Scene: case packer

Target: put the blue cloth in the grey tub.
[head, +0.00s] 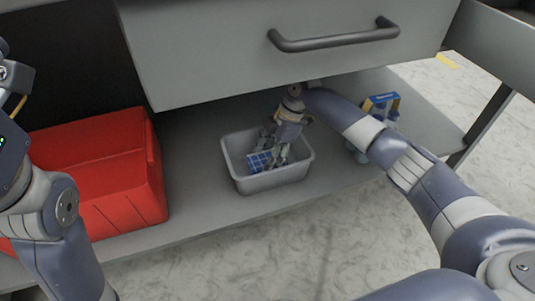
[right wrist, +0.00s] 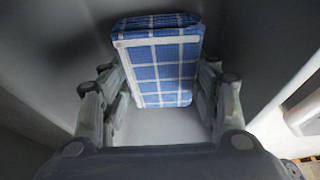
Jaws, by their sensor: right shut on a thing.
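The blue cloth (head: 259,161), folded with a white check pattern, is inside the grey tub (head: 270,183). My right gripper (head: 268,152) reaches down into the tub and is shut on the cloth. In the right wrist view the cloth (right wrist: 160,62) sits between the two fingers, with the tub's pale floor (right wrist: 160,127) below. I cannot tell whether the cloth touches the floor. My left arm shows at the left edge of the head view, but its fingers are not in view.
A red bin (head: 105,170) stands left of the tub on the grey shelf (head: 205,215). A grey drawer with a dark handle (head: 333,38) overhangs the tub closely. A blue and yellow item (head: 381,104) stands to the right, behind my right arm.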

